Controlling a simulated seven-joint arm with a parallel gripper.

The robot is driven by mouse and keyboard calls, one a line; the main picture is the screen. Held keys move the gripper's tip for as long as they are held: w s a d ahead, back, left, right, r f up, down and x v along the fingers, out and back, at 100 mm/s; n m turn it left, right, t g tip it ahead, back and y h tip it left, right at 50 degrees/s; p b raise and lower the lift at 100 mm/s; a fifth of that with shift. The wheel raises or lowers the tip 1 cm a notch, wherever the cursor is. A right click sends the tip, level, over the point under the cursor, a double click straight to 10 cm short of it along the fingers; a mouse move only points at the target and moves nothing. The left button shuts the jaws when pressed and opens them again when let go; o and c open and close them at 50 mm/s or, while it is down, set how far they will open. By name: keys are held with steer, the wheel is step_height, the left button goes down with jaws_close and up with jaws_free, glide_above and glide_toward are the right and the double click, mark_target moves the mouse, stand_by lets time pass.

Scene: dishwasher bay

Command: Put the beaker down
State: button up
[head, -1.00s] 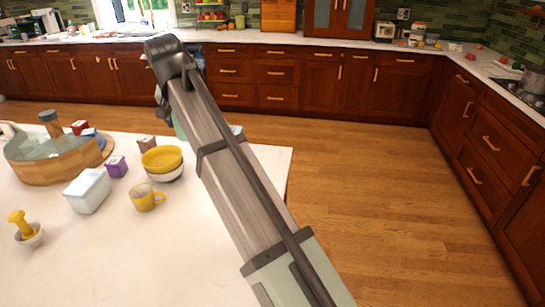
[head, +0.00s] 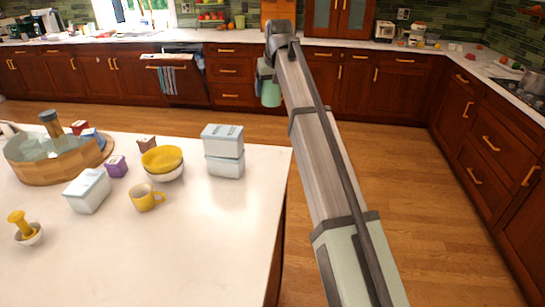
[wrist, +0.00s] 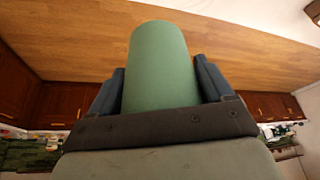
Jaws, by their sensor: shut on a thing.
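The beaker is a green cylinder (head: 270,93) hanging at the far end of my arm, in the upper middle of the head view. My gripper (head: 266,70) is shut on it; the arm partly hides the fingers there. In the wrist view the beaker (wrist: 160,65) stands out between the two dark fingers of my gripper (wrist: 160,92), with wooden floor behind it. In the head view it appears beyond the white island top, against the cabinets and floor, touching no surface that I can see.
The white island top (head: 225,230) has a clear front and right part. On it are two stacked white boxes (head: 224,150), stacked bowls (head: 162,160), a yellow mug (head: 147,197), a white container (head: 87,190) and a wooden tub (head: 45,170). The dishwasher (head: 180,88) stands behind.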

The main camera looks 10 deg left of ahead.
step_height(320, 180, down, 21)
steer(key=shift+w+d, duration=0.1)
steer(key=shift+d, duration=0.05)
stand_by(0.7)
steer(key=shift+f, duration=0.1)
steer(key=o, duration=0.9)
steer(key=shift+o, duration=0.2)
steer(key=v, duration=1.2)
